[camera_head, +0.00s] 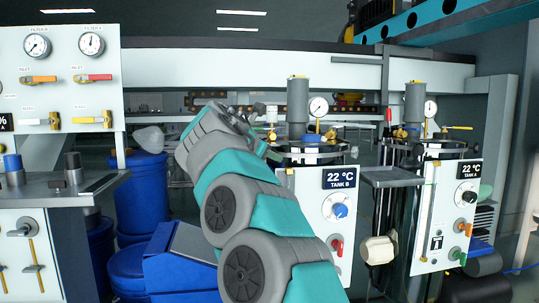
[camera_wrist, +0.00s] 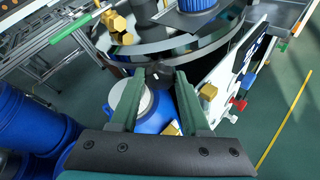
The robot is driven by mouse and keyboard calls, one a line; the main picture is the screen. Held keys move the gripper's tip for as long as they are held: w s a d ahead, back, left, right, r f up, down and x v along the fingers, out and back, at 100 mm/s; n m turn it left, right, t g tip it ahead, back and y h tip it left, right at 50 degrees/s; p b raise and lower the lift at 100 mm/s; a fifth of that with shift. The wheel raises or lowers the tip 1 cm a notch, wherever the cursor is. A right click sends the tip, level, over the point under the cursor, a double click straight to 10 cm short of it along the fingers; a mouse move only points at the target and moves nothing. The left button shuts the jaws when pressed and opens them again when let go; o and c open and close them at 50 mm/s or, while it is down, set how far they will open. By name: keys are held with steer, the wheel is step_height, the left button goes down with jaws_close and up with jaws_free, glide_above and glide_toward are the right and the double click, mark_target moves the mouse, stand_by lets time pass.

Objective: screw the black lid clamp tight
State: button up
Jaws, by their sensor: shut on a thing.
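My gripper (camera_wrist: 156,82) shows in the wrist view with its two green fingers on either side of the black lid clamp (camera_wrist: 158,74), at the rim of a round metal tank lid (camera_wrist: 205,40). The jaws are shut on the clamp. The fingers hide part of it, so I cannot tell how tight it sits. In the head view my arm reaches to the left edge of the lid of tank B (camera_head: 312,152), and my grey wrist hides most of the gripper and the clamp.
Tank B's front panel (camera_head: 335,215) has a display, a blue knob and a red handle. Tank A's panel (camera_head: 450,215) stands to the right. Brass fittings (camera_wrist: 118,28) stand on the lid near my fingers. Blue barrels (camera_head: 140,195) stand at left, below the lid.

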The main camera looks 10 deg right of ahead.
jaws_close()
steer(key=shift+d+r+p, duration=0.2)
steer(key=shift+r+p, duration=0.05)
steer(key=shift+p, duration=1.15)
steer(key=m+p, duration=0.1)
steer(key=p, duration=0.3)
steer(key=shift+f+t+y, duration=0.1)
steer(key=shift+t+y, duration=0.2)
steer(key=shift+f+m+t+p, duration=0.1)
steer(key=shift+m+t+p, duration=0.35)
steer(key=shift+p, duration=0.9)
steer(key=shift+s+f+m, duration=0.1)
steer(key=shift+m, duration=0.15)
steer(key=m+b, duration=0.1)
steer(key=b, duration=0.1)
steer(key=m+t+y+b, duration=0.1)
steer(key=m+b, duration=0.1)
steer(key=shift+f+t, duration=0.25)
steer(key=shift+f, duration=0.05)
steer(key=shift+r+b, duration=0.1)
steer(key=shift+b, duration=0.2)
